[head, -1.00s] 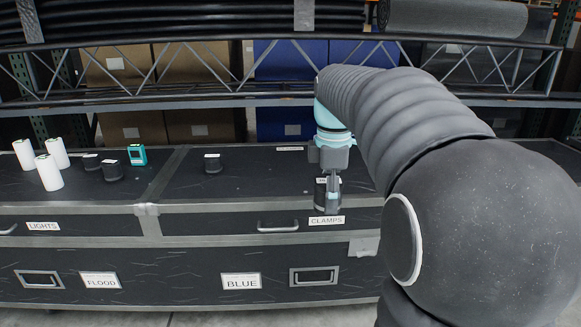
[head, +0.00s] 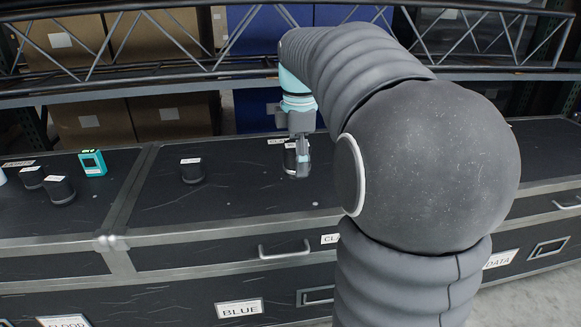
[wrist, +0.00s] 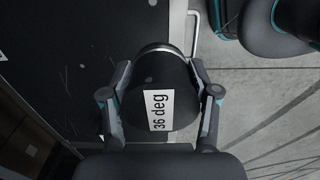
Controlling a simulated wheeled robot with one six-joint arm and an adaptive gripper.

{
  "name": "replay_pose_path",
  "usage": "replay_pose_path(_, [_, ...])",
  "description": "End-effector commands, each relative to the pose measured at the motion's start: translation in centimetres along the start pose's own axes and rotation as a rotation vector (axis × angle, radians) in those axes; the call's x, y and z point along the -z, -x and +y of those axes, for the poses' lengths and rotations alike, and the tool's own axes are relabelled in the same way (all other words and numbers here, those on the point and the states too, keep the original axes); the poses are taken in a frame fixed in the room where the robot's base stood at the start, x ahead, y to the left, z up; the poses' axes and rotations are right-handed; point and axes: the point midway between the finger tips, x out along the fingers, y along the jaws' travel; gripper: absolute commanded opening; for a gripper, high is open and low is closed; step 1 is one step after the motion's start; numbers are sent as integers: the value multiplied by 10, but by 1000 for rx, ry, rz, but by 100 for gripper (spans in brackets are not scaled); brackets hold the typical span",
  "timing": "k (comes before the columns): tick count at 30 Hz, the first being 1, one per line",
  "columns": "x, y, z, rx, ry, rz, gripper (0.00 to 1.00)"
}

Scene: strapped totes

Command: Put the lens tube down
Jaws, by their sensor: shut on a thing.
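My gripper (head: 299,166) is shut on a dark lens tube (head: 289,157), above the black case top (head: 240,190). My gripper and arm partly hide the tube in the head view. In the wrist view the lens tube (wrist: 168,78) sits between the two fingers, with a white "36 deg" label facing the camera. I cannot tell whether its base touches the case top.
Another dark tube (head: 192,171) stands left of my gripper. Farther left are two more dark tubes (head: 60,189) and a teal device (head: 92,163). A metal truss (head: 130,70) spans behind.

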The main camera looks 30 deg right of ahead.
Motion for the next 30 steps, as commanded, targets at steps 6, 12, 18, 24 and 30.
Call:
replay_pose_path(6, [-8, -27, 44, 3, -3, 0, 13])
replay_pose_path(12, [-14, -49, 79, 2, -2, 0, 13])
replay_pose_path(18, [-15, -59, 98, -1, 1, 0, 13])
replay_pose_path(24, [-15, -73, 98, 1, 1, 0, 13])
replay_pose_path(30, [-15, -99, 98, 2, 1, 0, 13])
